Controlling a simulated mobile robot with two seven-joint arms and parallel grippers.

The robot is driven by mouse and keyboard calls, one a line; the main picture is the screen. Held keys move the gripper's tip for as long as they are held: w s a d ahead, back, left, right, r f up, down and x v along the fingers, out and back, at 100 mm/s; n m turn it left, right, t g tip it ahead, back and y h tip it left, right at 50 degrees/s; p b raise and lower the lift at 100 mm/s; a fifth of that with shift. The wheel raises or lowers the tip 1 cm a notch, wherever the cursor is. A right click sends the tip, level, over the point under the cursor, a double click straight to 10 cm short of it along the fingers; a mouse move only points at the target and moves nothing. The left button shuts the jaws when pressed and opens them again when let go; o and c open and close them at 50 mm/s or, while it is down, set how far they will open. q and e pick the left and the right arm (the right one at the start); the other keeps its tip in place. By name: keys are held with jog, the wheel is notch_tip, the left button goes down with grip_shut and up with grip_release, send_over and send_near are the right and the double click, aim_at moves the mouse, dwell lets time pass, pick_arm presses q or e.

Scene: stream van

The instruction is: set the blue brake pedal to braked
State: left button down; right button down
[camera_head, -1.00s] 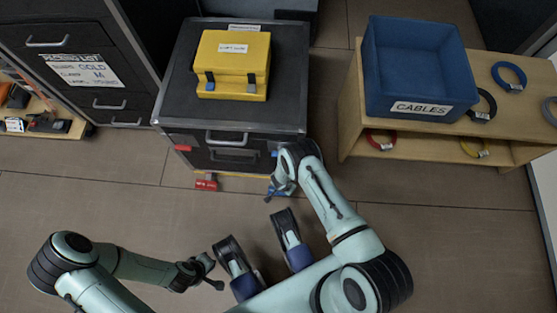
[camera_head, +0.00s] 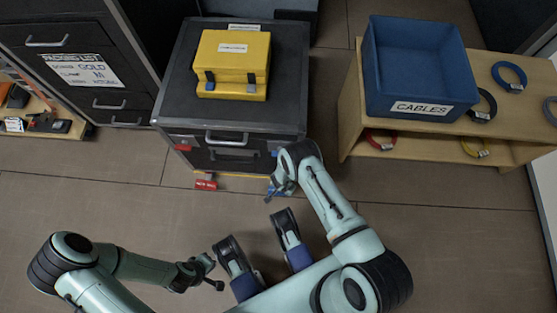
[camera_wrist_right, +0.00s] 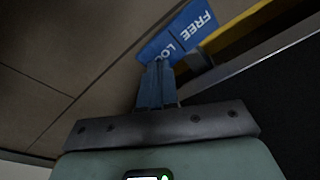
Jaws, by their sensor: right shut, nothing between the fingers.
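The blue brake pedal (camera_head: 270,196) sits low at the front right corner of the black wheeled case (camera_head: 295,118), mostly hidden by my right gripper (camera_head: 275,188) in the head view. In the right wrist view, its blue plate (camera_wrist_right: 178,34) carries the white words "FREE" and "LO…", the second partly covered. My right gripper (camera_wrist_right: 158,72) is shut and empty, its fingertips at the plate's lower edge; I cannot tell whether they touch it. The pedal's tilt is unclear. My left gripper (camera_head: 213,273) is open and empty over the floor at lower left.
A red pedal (camera_head: 205,184) sits at the case's front left. A yellow case (camera_head: 232,62) rests on the black case. A wooden bench (camera_head: 350,125) with a blue cable bin (camera_head: 415,65) stands to the right. The floor (camera_head: 120,205) in front is clear.

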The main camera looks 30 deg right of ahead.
jog(key=shift+f+b, duration=1)
jog(key=shift+f, duration=0.05)
dwell(0.4)
jog(key=shift+r+p, duration=1.6)
jog(key=shift+r, duration=1.95)
